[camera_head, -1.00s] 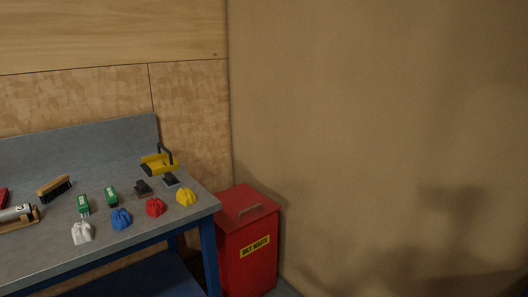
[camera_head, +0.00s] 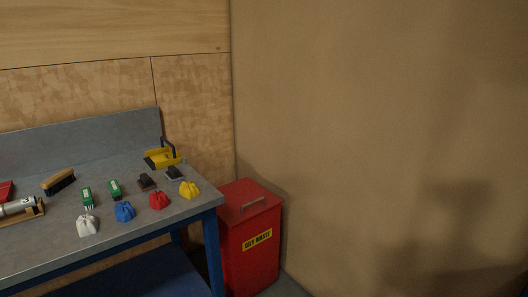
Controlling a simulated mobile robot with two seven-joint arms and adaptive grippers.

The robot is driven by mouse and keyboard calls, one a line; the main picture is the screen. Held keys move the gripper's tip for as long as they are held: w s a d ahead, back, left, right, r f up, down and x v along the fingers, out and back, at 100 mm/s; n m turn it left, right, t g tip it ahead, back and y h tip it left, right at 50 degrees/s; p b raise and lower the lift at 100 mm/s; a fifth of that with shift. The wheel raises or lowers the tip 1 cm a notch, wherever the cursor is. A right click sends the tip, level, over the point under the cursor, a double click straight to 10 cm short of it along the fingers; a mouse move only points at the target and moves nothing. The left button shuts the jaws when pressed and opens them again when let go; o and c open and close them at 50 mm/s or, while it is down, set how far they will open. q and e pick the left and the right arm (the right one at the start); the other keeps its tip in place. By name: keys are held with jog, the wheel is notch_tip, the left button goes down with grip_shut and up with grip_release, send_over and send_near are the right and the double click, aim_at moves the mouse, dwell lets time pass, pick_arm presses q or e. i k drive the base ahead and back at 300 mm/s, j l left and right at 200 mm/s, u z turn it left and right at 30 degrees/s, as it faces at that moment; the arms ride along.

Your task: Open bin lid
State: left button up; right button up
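A red bin (camera_head: 252,265) with a yellow label reading "OILY WASTE" stands on the floor in the corner, to the right of the workbench. Its red lid (camera_head: 236,197) is shut and lies flat on top. A grey handle (camera_head: 253,204) is fixed on the lid near its front edge. Neither of my grippers shows in the head view.
A grey-topped workbench (camera_head: 150,228) with blue legs stands left, close beside the bin. On it are several coloured cloths, such as a yellow one (camera_head: 189,190), a brush (camera_head: 59,181) and a yellow tool (camera_head: 163,157). A bare wall (camera_head: 380,130) rises behind and right.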

aim_at(245, 199)
jog(key=i+l, duration=0.2)
jog(key=i, duration=0.2)
jog(key=i+l+u, duration=0.1)
jog(key=i, duration=0.3)
jog(key=i+l, duration=0.3)
jog(key=i, duration=0.05)
